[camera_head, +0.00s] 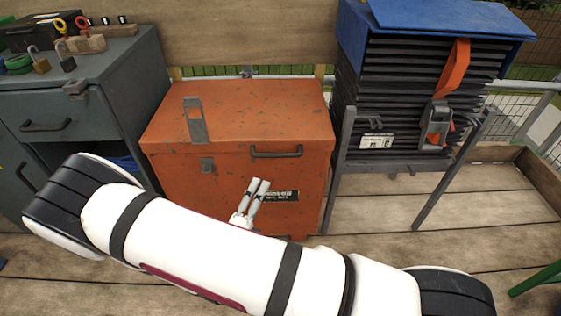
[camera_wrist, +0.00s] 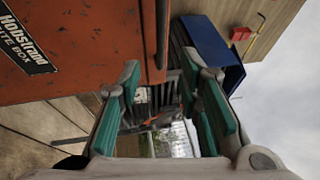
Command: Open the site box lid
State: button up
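The orange site box (camera_head: 240,165) stands on the plank floor in the middle of the head view, its lid (camera_head: 245,110) down. A dark bar handle (camera_head: 276,152) is on the lid's front edge, right of centre. A grey hasp strap (camera_head: 195,120) lies at the lid's left, above a small plate on the front; no padlock shows there. My gripper (camera_head: 261,184) is in front of the box, below the handle. In the wrist view its teal-padded fingers (camera_wrist: 163,75) are apart and empty. The handle (camera_wrist: 162,32) shows beyond the fingertips, beside the orange box front.
A grey cabinet (camera_head: 120,100) stands close on the left, with padlocks and tools on top. A rack of dark sheets (camera_head: 410,100) under a blue cover (camera_head: 450,18) is close on the right. A wooden board (camera_head: 240,35) is behind the box. Floor at right is partly clear.

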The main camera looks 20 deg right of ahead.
aim_at(278, 155)
jog(key=b+x, duration=0.3)
jog(key=x, duration=1)
jog(key=shift+w+r, duration=0.1)
grip_shut()
